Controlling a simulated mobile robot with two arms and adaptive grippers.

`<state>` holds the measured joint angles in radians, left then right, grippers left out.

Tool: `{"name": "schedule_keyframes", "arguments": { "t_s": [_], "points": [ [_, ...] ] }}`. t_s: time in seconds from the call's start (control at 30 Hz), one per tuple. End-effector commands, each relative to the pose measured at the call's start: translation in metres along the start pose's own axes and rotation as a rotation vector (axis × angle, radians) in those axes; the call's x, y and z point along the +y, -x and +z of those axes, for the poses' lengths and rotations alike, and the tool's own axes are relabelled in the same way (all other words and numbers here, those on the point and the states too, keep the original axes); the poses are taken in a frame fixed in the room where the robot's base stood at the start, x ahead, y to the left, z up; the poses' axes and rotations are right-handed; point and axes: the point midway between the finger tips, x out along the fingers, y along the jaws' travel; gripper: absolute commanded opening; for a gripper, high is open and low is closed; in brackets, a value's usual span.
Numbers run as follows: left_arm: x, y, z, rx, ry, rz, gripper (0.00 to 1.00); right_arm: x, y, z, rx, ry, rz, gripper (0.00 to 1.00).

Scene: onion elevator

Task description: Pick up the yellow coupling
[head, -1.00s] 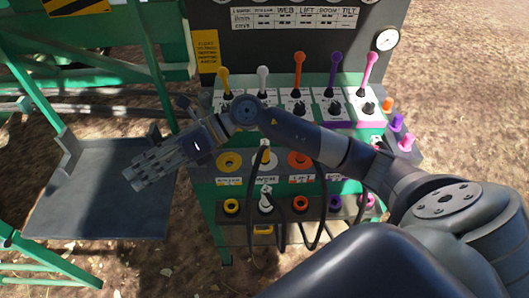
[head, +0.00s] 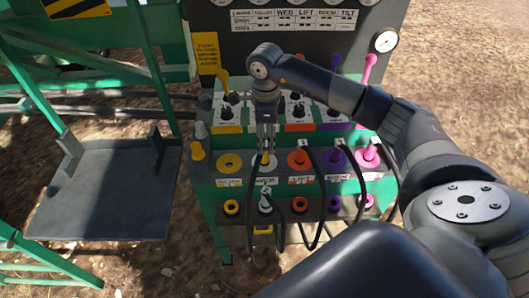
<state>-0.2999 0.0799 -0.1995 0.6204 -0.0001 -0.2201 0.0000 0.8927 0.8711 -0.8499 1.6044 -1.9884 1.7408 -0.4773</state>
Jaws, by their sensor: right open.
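A yellow coupling (head: 197,151) sits at the left side of the control stand, below grey couplings (head: 201,130). My right gripper (head: 265,158) points down in front of the panel, to the right of the yellow coupling and apart from it. It is open, with its fingers in front of the second large socket from the left. The fingers look close together from this angle, and whether they touch anything cannot be told. My left gripper is out of view.
The control stand has levers, a yellow socket (head: 229,162), an orange socket (head: 298,160) and hanging black cables (head: 318,220). A dark metal platform (head: 100,195) lies at the left. A green frame (head: 140,60) rises behind it.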

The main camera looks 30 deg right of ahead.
Motion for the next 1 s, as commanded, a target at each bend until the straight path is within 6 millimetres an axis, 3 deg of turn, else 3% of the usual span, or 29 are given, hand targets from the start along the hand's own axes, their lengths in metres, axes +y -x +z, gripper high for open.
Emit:
{"name": "schedule_keyframes", "arguments": {
  "t_s": [0.17,0.33,0.5,0.77,0.97,1.0],
  "points": [
    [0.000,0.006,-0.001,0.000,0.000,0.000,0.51,0.001,-0.012,0.001,0.000,0.001,0.002,0.47],
    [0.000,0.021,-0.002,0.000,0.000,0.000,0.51,0.000,-0.035,0.003,0.000,0.001,0.006,0.47],
    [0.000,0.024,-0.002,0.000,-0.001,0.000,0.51,-0.001,-0.056,0.003,-0.003,0.001,0.003,0.47],
    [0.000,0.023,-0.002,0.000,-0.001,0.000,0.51,-0.002,-0.060,0.003,-0.003,0.002,0.000,0.47],
    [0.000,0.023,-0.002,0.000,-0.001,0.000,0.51,-0.002,-0.060,0.003,-0.003,0.001,0.000,0.01],
    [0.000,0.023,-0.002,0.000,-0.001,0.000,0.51,-0.002,-0.060,0.003,-0.003,0.001,0.000,0.00]
  ]
}}
